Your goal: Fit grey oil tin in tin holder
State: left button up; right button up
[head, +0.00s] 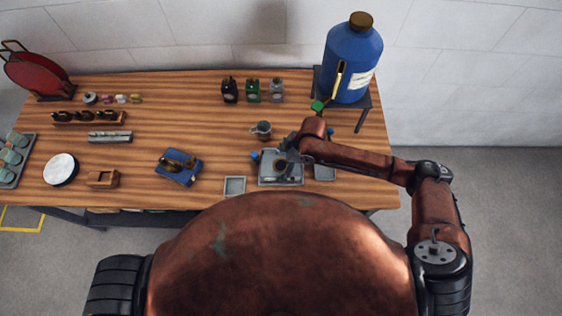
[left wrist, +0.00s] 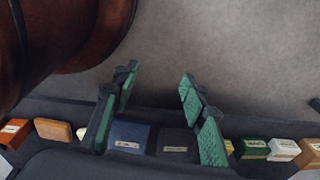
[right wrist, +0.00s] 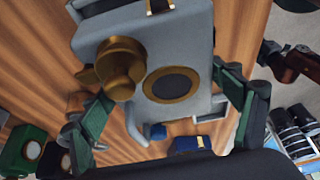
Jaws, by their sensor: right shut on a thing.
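The grey oil tin (right wrist: 195,30) fills the middle of the right wrist view. It has a brass cap and a brass-ringed dark disc. My right gripper (right wrist: 168,80) is shut on it, with the fingers at its two sides. In the head view my right gripper (head: 288,148) is over a grey square holder (head: 266,181) at the table's front. My left gripper (left wrist: 157,82) is open and empty in the left wrist view, away from the tin.
Smaller grey trays (head: 235,186) flank the holder. A grey jug (head: 262,129) stands just behind it. A large blue can (head: 350,60) stands back right. Small boxes (left wrist: 127,137) line a shelf.

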jog(key=shift+w, duration=0.1)
jog(key=shift+r, duration=0.1)
pick_arm(q)
jog(key=shift+s+r+p, duration=0.35)
jog(key=shift+s+p, duration=0.05)
jog(key=shift+s, duration=0.3)
jog(key=shift+r+p, duration=0.4)
dwell(0.4)
jog(key=shift+r, duration=0.1)
pick_arm(e)
jog(key=shift+f, duration=0.9)
dwell(1.0)
pick_arm(q)
jog(key=shift+r+p, duration=0.35)
jog(key=shift+p, duration=0.1)
dwell(0.4)
pick_arm(e)
jog(key=o, duration=1.5)
jog(key=shift+c, duration=0.2)
